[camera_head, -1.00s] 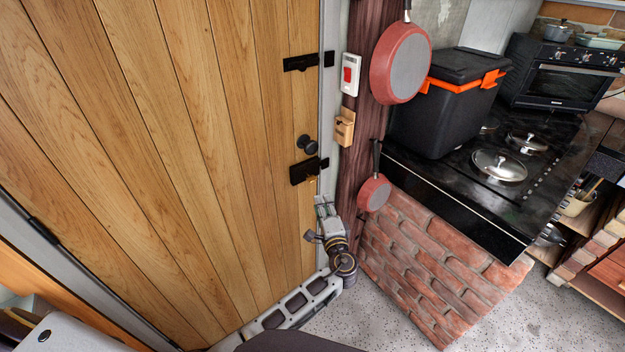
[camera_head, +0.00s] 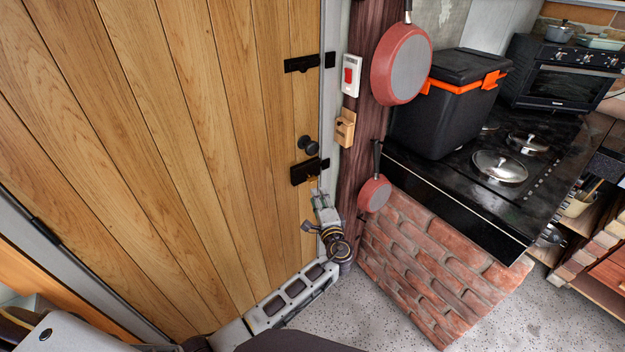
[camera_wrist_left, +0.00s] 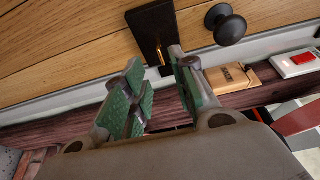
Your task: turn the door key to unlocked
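The wooden door (camera_head: 180,120) fills the left of the head view. A black lock box (camera_head: 306,171) sits near its right edge, below a round black knob (camera_head: 308,146). A small brass key (camera_head: 312,183) shows at the bottom of the lock; in the wrist view the brass key (camera_wrist_left: 164,71) shows by the black lock plate (camera_wrist_left: 152,32). My left gripper (camera_head: 317,194) is just below the lock, pointing up at it. In the wrist view its green-padded fingers (camera_wrist_left: 160,76) are apart, with the key near the gap between their tips. I cannot tell whether they touch it. My right gripper is out of view.
A wooden post right of the door carries a red switch (camera_head: 349,76), a small wooden box (camera_head: 344,130) and hanging red pans (camera_head: 402,64) (camera_head: 374,193). A brick plinth (camera_head: 440,255) with a black hob stands further right. The floor in front is clear.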

